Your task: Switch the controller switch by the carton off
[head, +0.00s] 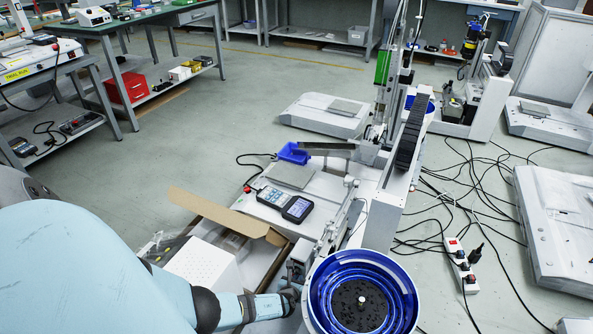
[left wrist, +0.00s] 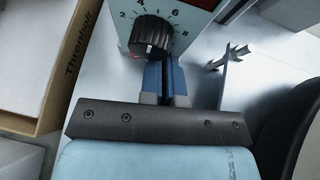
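A small red glow shows low left of the knob; the switch itself is not clear to see. My left gripper (left wrist: 166,66) is just below the knob, its blue fingers close together with a narrow dark strip between them and nothing held that I can see. They hide part of the panel; contact cannot be told. In the head view the left gripper (head: 290,292) is between the open carton (head: 262,262) and the blue bowl feeder. My right gripper is not in view.
The blue bowl feeder (head: 395,275) stands close right of my left gripper. A handheld keypad device (head: 297,208) lies on the machine base behind. Cables and a power strip (head: 461,262) lie on the floor at right.

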